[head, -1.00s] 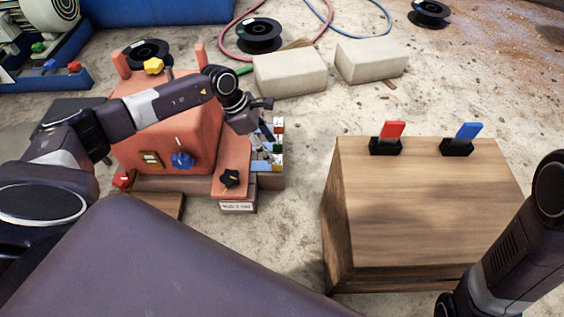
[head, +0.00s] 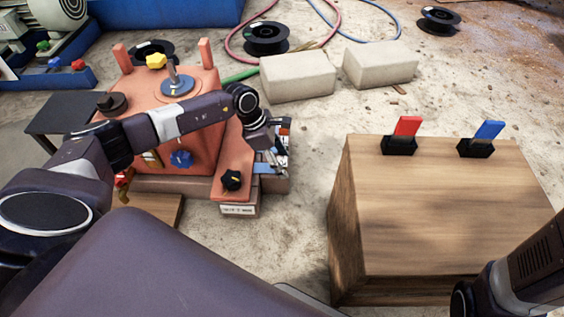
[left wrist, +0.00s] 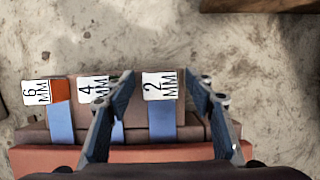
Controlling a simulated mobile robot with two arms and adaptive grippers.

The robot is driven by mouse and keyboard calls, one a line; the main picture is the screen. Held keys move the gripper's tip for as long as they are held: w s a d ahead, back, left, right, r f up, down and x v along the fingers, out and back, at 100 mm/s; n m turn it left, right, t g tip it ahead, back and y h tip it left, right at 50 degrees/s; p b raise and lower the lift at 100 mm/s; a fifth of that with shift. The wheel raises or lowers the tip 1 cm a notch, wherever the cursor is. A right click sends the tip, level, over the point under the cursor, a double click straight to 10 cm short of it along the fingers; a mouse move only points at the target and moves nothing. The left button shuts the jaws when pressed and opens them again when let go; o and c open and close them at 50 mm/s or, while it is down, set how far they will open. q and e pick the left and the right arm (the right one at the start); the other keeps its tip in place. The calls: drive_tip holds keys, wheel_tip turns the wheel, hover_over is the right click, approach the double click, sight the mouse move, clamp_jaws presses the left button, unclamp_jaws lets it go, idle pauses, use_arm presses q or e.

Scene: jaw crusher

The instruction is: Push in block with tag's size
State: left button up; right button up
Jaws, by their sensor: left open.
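The orange jaw crusher (head: 185,125) stands at the left in the head view. In the left wrist view, blue blocks stick out of its edge in a row, with white tags: the 6 MM block (left wrist: 60,121), the 4 MM block (left wrist: 97,88) and the 2 MM block (left wrist: 161,119). My left gripper (left wrist: 160,76) is open, with one finger on each side of the 2 MM block, the left finger over part of the 4 MM block. In the head view the left gripper (head: 274,160) is over this row and partly hides it. My right gripper is out of view.
A wooden box (head: 440,205) with a red switch (head: 406,126) and a blue switch (head: 489,131) stands at the right. Two pale bricks (head: 298,77) (head: 380,64) and a cable reel (head: 266,38) lie behind. Bare ground separates crusher and box.

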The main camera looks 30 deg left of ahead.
use_arm(q)
clamp_jaws()
drive_tip(key=a, duration=0.1)
drive_tip(key=s+a, duration=0.1)
drive_tip(key=s+a+p, duration=0.1)
drive_tip(key=a, duration=0.1)
drive_tip(key=shift+a, duration=0.25)
unclamp_jaws()
drive_tip(key=shift+s, duration=0.1)
drive_tip(key=shift+r, duration=0.1)
drive_tip(key=v, duration=1.2)
